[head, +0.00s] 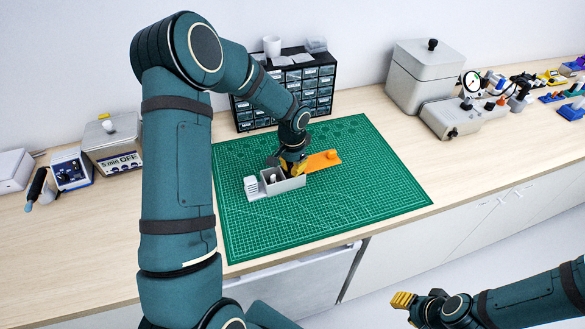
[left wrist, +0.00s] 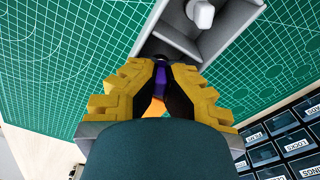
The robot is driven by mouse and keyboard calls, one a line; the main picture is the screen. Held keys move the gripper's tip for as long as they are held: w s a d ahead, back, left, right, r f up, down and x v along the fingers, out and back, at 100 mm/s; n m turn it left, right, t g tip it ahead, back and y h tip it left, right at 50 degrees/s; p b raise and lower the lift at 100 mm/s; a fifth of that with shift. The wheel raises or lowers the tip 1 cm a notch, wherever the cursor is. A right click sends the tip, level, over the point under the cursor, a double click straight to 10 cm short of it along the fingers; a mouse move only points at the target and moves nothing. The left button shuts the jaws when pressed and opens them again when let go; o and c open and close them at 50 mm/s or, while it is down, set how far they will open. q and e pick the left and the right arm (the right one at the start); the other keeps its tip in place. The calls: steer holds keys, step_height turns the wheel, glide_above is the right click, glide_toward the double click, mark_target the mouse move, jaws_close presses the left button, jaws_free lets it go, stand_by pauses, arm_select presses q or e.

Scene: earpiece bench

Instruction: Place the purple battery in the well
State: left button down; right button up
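My left gripper (head: 293,167) is over the green mat, at the grey tray and beside the orange piece (head: 322,160). In the left wrist view its yellow fingers (left wrist: 161,82) are closed on the small purple battery (left wrist: 161,76), which shows between the dark pads. The fingers hide most of the battery. The grey tray (head: 283,185) has walled compartments; it also shows close to the fingertips in the left wrist view (left wrist: 222,41), with a pale rounded part inside. I cannot make out the well. My right gripper (head: 403,300) is away from the bench at lower right; its finger gap is unclear.
A white ribbed block (head: 251,187) stands at the tray's left end. A black drawer cabinet (head: 318,88) stands behind the green mat (head: 360,200). Metal boxes and instruments stand on both sides. The mat's right and front parts are clear.

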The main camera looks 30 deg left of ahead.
mark_target(292, 165)
arm_select(q)
steer(key=c, duration=1.1)
jaws_free()
steer(key=shift+s+f, duration=0.5)
steer(key=shift+f, duration=0.15)
steer(key=shift+r+p, duration=0.4)
steer(key=shift+p, duration=0.05)
steer(key=r, duration=0.8)
steer(key=w+r+p, duration=0.1)
steer(key=r, duration=0.3)
steer(key=shift+r, duration=0.35)
steer(key=shift+s, duration=0.1)
